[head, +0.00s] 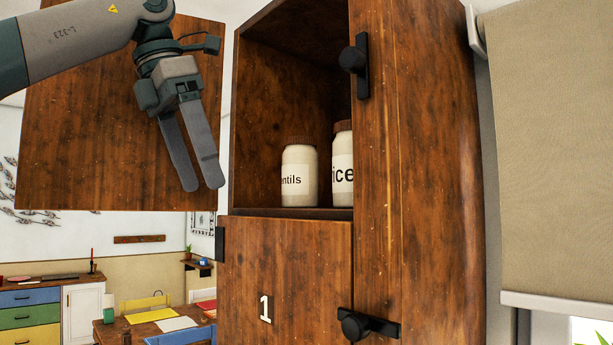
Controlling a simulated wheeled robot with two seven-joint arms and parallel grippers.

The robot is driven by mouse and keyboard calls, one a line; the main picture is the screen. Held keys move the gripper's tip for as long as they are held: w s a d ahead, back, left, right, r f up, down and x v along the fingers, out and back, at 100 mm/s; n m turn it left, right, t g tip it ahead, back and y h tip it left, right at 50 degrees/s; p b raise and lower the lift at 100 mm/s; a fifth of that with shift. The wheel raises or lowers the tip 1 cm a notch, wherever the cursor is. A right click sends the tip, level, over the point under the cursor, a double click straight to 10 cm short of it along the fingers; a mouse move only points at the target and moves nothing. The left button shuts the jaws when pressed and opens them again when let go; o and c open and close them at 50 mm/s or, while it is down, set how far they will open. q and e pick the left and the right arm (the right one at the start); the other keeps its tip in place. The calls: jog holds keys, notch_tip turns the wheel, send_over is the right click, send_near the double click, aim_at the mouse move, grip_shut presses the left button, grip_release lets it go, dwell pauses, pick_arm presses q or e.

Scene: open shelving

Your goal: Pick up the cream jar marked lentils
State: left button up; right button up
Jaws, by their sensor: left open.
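The cream jar marked lentils (299,174) stands upright on a shelf inside the wooden cabinet. It has a brown lid, and its label shows "entils", with the first letter out of sight. My left gripper (206,188) hangs outside the cabinet, to the left of the jar and apart from it. Its two fingers point down and are open and empty. My right gripper is not in view.
A second cream jar (342,168), its label reading "ice", stands just right of the lentils jar, partly hidden by the cabinet's front. An open wooden door (80,130) is behind my left arm. A closed door marked 1 (300,270) is below the shelf.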

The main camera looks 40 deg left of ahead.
aim_at(285, 184)
pick_arm(q)
jog(key=w+p, duration=0.2)
jog(key=w, duration=0.2)
jog(key=w+d+p, duration=0.1)
jog(key=w+p, duration=0.1)
jog(key=w, duration=0.3)
jog(key=w+d+p, duration=0.1)
jog(key=w+p, duration=0.1)
jog(key=w, duration=0.3)
jog(key=shift+d+r, duration=0.1)
jog(key=shift+w+d, duration=0.1)
jog(key=shift+w, duration=0.4)
jog(key=shift+s, duration=0.1)
